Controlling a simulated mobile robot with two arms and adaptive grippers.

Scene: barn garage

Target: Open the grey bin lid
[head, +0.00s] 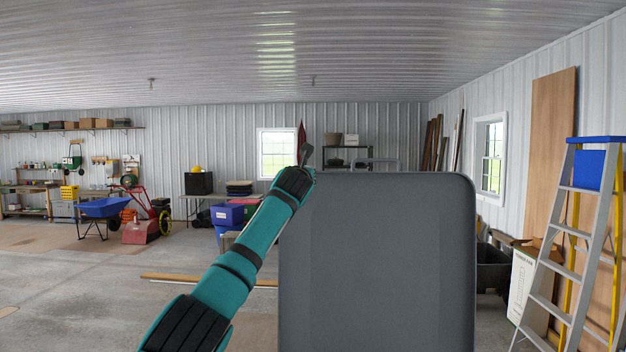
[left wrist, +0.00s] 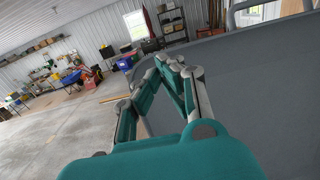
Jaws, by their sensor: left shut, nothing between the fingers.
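The grey bin lid (head: 377,260) fills the middle right of the head view as a large flat panel with rounded top corners. It appears to stand upright, facing me. In the left wrist view its grey surface (left wrist: 240,75) fills the right side. The bin's body cannot be made out. My left arm reaches up along the panel's left edge, with the left gripper (head: 305,158) by its top left corner. In the left wrist view the left gripper (left wrist: 170,64) is shut and empty, its fingers close to the grey surface; contact cannot be told. My right gripper is not in view.
A grey bar handle (head: 377,161) shows behind the panel's top edge. A stepladder (head: 580,245) and a white box (head: 523,283) stand at the right. A blue wheelbarrow (head: 103,208) and blue bins (head: 228,214) are far left. Boards (head: 205,280) lie on the otherwise open floor.

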